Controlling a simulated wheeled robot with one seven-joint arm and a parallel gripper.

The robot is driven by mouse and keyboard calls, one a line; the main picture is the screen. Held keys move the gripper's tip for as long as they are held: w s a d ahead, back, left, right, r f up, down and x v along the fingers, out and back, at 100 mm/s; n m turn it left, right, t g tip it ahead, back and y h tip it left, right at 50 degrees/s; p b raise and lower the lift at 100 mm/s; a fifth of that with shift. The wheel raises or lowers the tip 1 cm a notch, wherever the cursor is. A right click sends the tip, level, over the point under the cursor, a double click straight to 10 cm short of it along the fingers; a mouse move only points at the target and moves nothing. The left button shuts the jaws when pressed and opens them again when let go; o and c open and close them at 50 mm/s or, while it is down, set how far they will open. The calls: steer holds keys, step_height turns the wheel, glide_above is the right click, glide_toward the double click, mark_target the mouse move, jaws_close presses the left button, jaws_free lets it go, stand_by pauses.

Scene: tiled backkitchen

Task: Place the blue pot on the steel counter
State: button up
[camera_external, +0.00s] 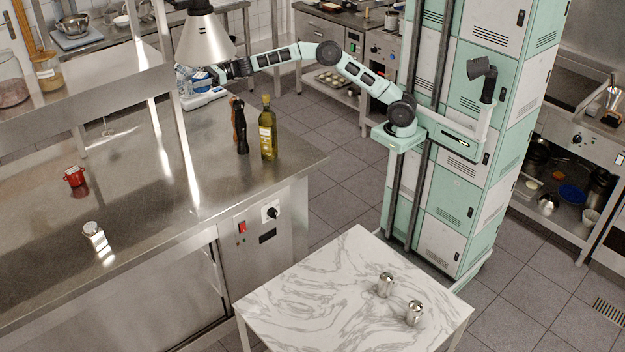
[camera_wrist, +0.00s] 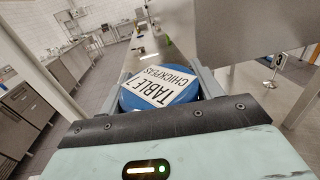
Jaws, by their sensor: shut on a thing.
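The blue pot (camera_wrist: 165,91) is a round blue container with a white label reading "TABLE 7 CHICKPEAS" on top. It sits between the two fingers of my gripper (camera_wrist: 160,84), which is shut on it. In the external view my gripper (camera_external: 228,71) is at the far end of the steel counter (camera_external: 130,210), beneath the hanging lamp. The pot shows there as a small blue patch (camera_external: 201,77), partly hidden by lamp and gripper. It is over a white scale-like device (camera_external: 204,97); I cannot tell whether they touch.
A cone lamp (camera_external: 205,40) hangs just above my gripper. A green oil bottle (camera_external: 267,130) and dark mills (camera_external: 240,128) stand near the counter's right edge. A small red pot (camera_external: 74,176) and a shaker (camera_external: 92,232) stand farther left, with bare steel between.

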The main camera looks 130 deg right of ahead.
steer(key=s+d+f+m+h+b, duration=0.1)
steer(key=s+d+f+h, duration=0.1)
steer(key=s+d+f, duration=0.7)
steer(key=s+d+f+m+h+b, duration=0.1)
steer(key=s+d+f+b, duration=0.1)
steer(key=s+d+f, duration=0.7)
steer(key=s+a+f+n+y+p, duration=0.25)
steer(key=s+a+y, duration=0.25)
steer(key=s+a, duration=0.35)
steer(key=shift+n, duration=0.45)
steer(key=shift+s+f+p, duration=0.15)
steer(key=shift+f+p, duration=0.35)
steer(key=shift+f, duration=2.05)
steer(key=shift+s+f+p, duration=0.15)
steer(key=shift+f+p, duration=0.3)
steer(key=shift+f, duration=2.05)
steer(key=shift+f, duration=0.1)
steer(key=shift+f, duration=0.15)
steer(key=o, duration=1.1)
steer(key=shift+o, duration=0.4)
